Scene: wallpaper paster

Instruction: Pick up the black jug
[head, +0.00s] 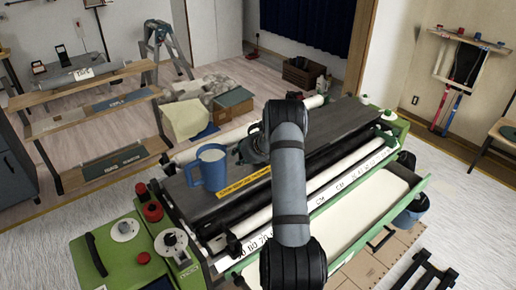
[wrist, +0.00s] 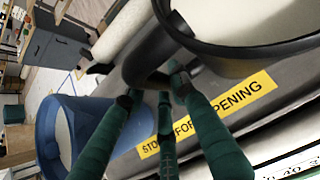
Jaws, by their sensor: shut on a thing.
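The black jug (wrist: 176,28) fills the upper right of the wrist view, with a pale inside and a thick black handle. My gripper (wrist: 160,86) has its green fingers closed on that handle. I cannot tell if the jug's base touches the dark machine top. In the head view my gripper (head: 248,150) is over the machine, right of a blue jug, and my arm hides the black jug there.
The blue jug (head: 210,170) stands close on the left, also large in the wrist view (wrist: 84,130). A yellow warning strip (head: 243,181) lies on the green-ended pasting machine (head: 120,250). A wooden rack (head: 75,90) stands at the left; pale rollers run along the machine.

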